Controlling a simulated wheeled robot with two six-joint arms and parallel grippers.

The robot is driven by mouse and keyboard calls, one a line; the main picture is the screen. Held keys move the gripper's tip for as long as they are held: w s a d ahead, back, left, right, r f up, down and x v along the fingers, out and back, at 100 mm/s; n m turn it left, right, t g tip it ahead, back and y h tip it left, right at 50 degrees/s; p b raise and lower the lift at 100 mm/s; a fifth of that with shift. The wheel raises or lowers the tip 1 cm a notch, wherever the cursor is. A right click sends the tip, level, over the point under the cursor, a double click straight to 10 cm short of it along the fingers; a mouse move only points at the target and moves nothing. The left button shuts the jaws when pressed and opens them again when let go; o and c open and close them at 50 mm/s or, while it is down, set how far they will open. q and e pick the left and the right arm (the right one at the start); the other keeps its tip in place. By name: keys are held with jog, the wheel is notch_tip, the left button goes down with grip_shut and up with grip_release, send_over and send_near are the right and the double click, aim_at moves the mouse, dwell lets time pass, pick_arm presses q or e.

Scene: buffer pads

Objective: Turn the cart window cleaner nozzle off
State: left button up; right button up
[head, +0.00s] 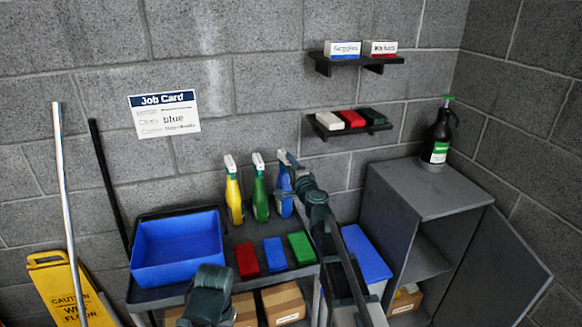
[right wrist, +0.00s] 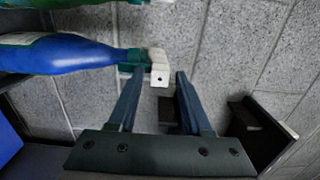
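The blue spray bottle (head: 284,198) stands on the cart at the right end of a row of spray bottles; I take it for the window cleaner. Its white nozzle (right wrist: 159,67) shows in the right wrist view, where the blue body (right wrist: 75,57) lies sideways. My right gripper (head: 290,163) is at the bottle's top in the head view. In the wrist view the right gripper (right wrist: 161,73) is open, its fingers apart, with the nozzle at the gap near the left fingertip. The nozzle's off or on marking is not readable.
A green bottle (head: 259,194) and a yellow bottle (head: 234,198) stand close left of the blue one. The cart (head: 233,238) also holds a blue bin (head: 177,250) and red, blue and green pads. A grey cabinet (head: 430,190) with a dark bottle (head: 438,138) stands right.

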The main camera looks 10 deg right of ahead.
jog(key=c, duration=0.6)
jog(key=n, duration=0.5)
jog(key=shift+o, duration=0.2)
jog(key=n, duration=0.9)
jog(key=shift+n, duration=0.4)
jog(key=n, duration=0.4)
jog(key=o, duration=0.7)
jog(key=shift+s, duration=0.1)
